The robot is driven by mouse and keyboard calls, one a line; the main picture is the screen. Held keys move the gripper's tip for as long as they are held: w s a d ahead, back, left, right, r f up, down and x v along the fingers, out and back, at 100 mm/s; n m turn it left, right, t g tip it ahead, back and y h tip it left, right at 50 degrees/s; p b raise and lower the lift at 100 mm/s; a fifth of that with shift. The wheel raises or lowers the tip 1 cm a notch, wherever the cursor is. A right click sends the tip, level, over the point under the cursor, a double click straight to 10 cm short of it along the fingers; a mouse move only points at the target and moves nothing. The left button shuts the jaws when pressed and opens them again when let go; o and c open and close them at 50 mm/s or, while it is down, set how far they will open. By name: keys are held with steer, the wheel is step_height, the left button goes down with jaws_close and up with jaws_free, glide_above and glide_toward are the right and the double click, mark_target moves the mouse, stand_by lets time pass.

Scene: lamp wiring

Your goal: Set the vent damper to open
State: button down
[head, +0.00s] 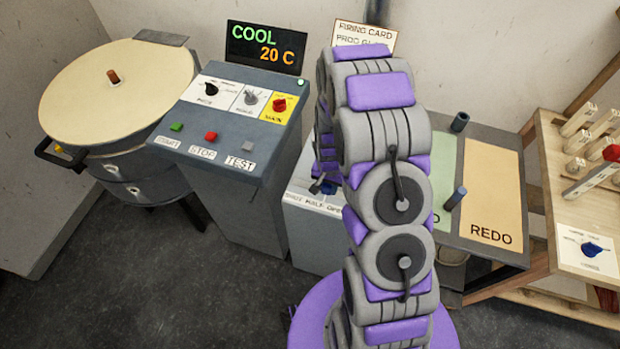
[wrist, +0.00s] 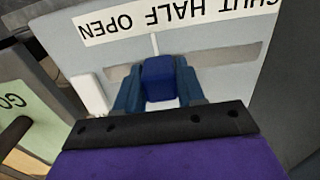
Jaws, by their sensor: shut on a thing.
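The vent damper is a blue slider knob (wrist: 159,78) in a horizontal slot on a grey box (wrist: 225,38), which also shows in the head view (head: 304,235). Its label (wrist: 175,20) reads SHUT, HALF, OPEN and appears upside down in the wrist view, with OPEN at the left. The knob's white pointer line stands near HALF, on the OPEN side of that word. My gripper (wrist: 159,88) is shut on the knob, one blue finger on each side. In the head view my arm hides part of the box, and the gripper is small and partly covered.
A control console (head: 235,120) stands left of the box, with a round kiln (head: 110,90) beyond it. A display (head: 266,47) reads COOL 20 C. A table with a green panel and an orange REDO panel (head: 492,190) is right of my arm. A wooden rack (head: 580,205) stands far right.

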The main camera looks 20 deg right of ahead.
steer(key=shift+s+d, duration=0.35)
steer(key=shift+d, duration=0.25)
steer(key=c, duration=0.8)
jaws_free()
steer(key=shift+a, duration=0.1)
steer(key=shift+o, duration=0.2)
steer(key=shift+r, duration=0.1)
step_height(320, 180, up, 17)
steer(key=p, duration=0.2)
steer(key=shift+p, duration=0.3)
steer(key=shift+w, duration=0.1)
